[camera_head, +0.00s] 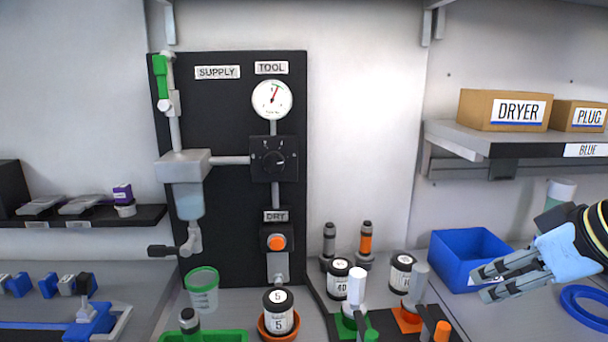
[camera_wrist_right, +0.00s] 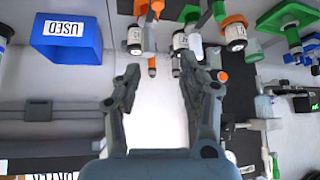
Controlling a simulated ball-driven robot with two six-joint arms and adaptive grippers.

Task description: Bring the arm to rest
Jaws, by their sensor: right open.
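My right gripper (camera_head: 482,283) is at the right of the head view, in front of the blue bin (camera_head: 455,246). It is open and empty. In the right wrist view, its two fingers (camera_wrist_right: 160,80) stand apart with bare pale wall or bench between them. It touches nothing that I can see. My left gripper is not in view.
The black board (camera_head: 230,120) carries a gauge (camera_head: 272,99) and a knob. Labelled jars, such as jar 5 (camera_head: 278,312), and colored-topped tools stand on the bench. A shelf (camera_head: 520,140) with DRYER and PLUG boxes overhangs the right side. A blue ring (camera_head: 585,308) lies at right.

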